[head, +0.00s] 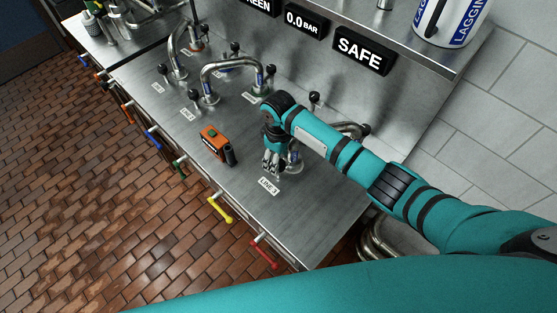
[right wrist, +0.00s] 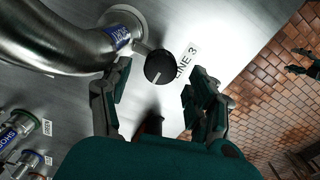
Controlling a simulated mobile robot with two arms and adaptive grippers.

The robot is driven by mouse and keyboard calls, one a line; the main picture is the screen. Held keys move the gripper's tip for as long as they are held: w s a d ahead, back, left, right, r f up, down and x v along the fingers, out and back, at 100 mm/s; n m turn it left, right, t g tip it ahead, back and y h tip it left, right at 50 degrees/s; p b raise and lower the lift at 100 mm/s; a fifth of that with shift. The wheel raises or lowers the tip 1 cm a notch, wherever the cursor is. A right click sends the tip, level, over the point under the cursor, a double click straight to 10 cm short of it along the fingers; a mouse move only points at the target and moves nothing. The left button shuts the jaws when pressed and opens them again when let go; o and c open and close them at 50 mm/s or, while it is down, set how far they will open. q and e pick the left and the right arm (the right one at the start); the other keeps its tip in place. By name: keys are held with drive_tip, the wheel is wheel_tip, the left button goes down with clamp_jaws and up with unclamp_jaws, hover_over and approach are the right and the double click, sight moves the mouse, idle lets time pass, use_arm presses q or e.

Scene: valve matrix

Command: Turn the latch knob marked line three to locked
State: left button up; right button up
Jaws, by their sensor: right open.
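The latch knob (right wrist: 160,67) is round and black with a white pointer line, seen in the right wrist view beside a white LINE 3 label (right wrist: 187,62). Its pointer line runs toward the bottom of that view. My right gripper (right wrist: 157,84) is open, with one finger on each side of the knob; whether either touches it I cannot tell. In the head view the right gripper (head: 270,164) is over the steel bench just behind the LINE 3 label (head: 268,186), and it hides the knob. My left gripper is not in view.
A bent steel pipe (right wrist: 60,45) runs close beside the knob. More pipes (head: 220,72) with black knobs stand farther along the bench. An orange and black device (head: 214,143) sits left of the gripper. Coloured handles, including a yellow one (head: 221,209), line the front edge. A SAFE sign (head: 362,50) hangs behind.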

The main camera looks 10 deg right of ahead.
wheel_tip(320, 180, up, 10)
drive_tip(key=shift+r, duration=0.2)
drive_tip(key=shift+f, duration=0.1)
idle(0.5)
